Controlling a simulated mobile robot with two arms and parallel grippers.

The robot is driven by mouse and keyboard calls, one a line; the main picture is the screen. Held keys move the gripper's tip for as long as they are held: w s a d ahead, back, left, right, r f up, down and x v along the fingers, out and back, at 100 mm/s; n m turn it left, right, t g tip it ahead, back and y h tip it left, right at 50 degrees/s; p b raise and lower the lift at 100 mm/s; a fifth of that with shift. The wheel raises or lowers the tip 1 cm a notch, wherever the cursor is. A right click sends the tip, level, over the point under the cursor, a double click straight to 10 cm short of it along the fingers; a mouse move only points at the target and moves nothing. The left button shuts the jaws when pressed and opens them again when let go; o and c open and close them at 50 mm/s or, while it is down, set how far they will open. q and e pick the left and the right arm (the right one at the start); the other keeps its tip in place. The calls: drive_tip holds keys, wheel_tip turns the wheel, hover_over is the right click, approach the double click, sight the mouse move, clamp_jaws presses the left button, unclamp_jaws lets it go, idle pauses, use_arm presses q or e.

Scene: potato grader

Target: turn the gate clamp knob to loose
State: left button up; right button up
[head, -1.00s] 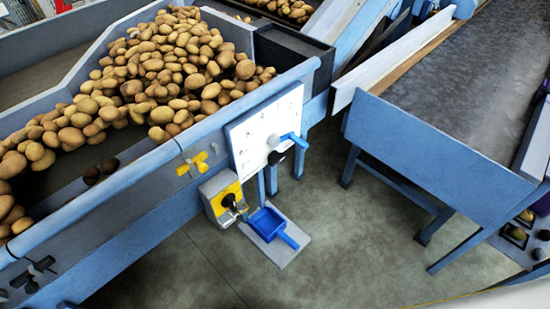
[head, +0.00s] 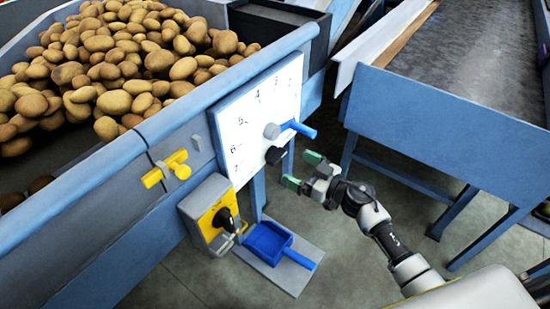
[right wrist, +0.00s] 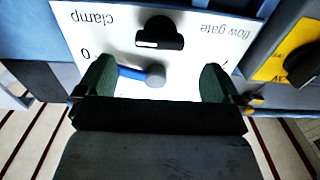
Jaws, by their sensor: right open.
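The black clamp knob (head: 274,155) sits at the lower edge of the white scale plate (head: 262,110), below the grey hub of the blue gate lever (head: 296,128). In the right wrist view the plate is upside down; the knob (right wrist: 160,33) has a bar grip with a pale mark, between the words "clamp" and "flow gate". My right gripper (head: 303,170) is open and empty, just right of the knob and apart from it. Its green fingers (right wrist: 158,78) appear on either side of the lever hub in the wrist view. My left gripper is not in view.
A yellow-and-grey switch box (head: 207,212) with a black rotary knob is left of the plate. A yellow handle (head: 166,170) is on the rail. A blue dustpan (head: 268,242) lies below. Potatoes (head: 120,60) fill the hopper; a conveyor (head: 450,75) stands right.

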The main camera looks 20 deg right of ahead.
sight(280, 159)
drive_tip(key=x, duration=0.6)
drive_tip(key=shift+w+a+f+b, duration=0.1)
drive_tip(key=shift+w+b, duration=0.05)
drive_tip(key=shift+b, duration=0.2)
drive_tip(key=shift+w+a, duration=0.4)
drive_tip(key=shift+w, duration=0.1)
drive_tip(key=c, duration=0.9)
drive_tip(key=shift+c, duration=0.2)
